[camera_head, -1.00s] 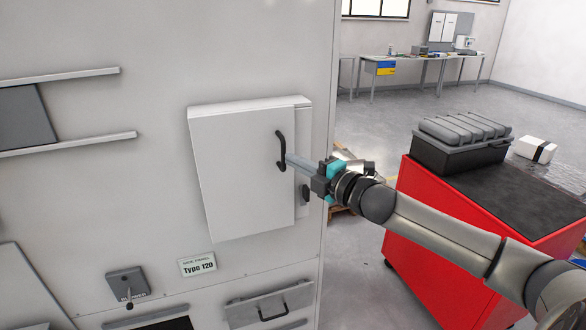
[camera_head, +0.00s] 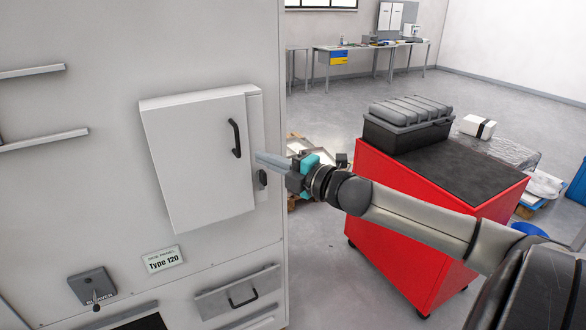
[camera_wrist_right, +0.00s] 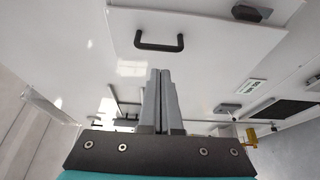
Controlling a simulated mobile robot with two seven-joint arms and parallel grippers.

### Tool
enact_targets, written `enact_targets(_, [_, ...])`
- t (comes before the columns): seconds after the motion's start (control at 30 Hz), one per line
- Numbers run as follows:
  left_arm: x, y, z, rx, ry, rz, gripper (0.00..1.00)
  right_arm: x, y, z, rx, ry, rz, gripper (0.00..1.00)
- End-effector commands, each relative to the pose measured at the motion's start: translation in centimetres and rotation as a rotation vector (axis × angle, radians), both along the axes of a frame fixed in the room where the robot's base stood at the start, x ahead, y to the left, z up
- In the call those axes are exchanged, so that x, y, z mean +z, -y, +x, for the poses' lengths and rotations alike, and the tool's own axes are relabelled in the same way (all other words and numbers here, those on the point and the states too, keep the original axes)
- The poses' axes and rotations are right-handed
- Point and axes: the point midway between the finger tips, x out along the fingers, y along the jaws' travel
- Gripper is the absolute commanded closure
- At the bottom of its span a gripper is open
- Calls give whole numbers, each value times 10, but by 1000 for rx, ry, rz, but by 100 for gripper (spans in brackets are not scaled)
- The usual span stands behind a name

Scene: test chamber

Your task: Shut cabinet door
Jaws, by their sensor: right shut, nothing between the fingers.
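The white cabinet (camera_head: 195,165) is mounted on a large grey panel in the head view. Its door looks shut or nearly shut; I cannot tell whether a slight gap remains. A black handle (camera_head: 235,138) sits near the door's right edge and also shows in the right wrist view (camera_wrist_right: 159,46). My right gripper (camera_head: 258,158) is shut and empty, just right of the handle and apart from it. In the wrist view its fingers (camera_wrist_right: 160,75) are together, with the handle beyond their tips. My left gripper is not in view.
A dark latch (camera_head: 262,178) is on the cabinet's right side. A red cart (camera_head: 395,230) with a black case (camera_head: 408,125) stands to the right. A drawer (camera_head: 240,292) with a handle is below. Open floor lies between panel and cart.

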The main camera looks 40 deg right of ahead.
Motion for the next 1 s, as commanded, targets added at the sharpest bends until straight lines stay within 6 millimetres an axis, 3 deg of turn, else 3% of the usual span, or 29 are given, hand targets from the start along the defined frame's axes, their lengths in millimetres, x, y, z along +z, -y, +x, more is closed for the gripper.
enact_targets(0.1, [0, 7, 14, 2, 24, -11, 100, -1, 3, -10, 2, -2, -2, 100])
enact_targets(0.6, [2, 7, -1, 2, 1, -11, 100, 0, 18, -50, 2, -2, 0, 100])
enact_targets(1.0, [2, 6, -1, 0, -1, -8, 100, 1, 21, -59, 2, 1, -3, 100])
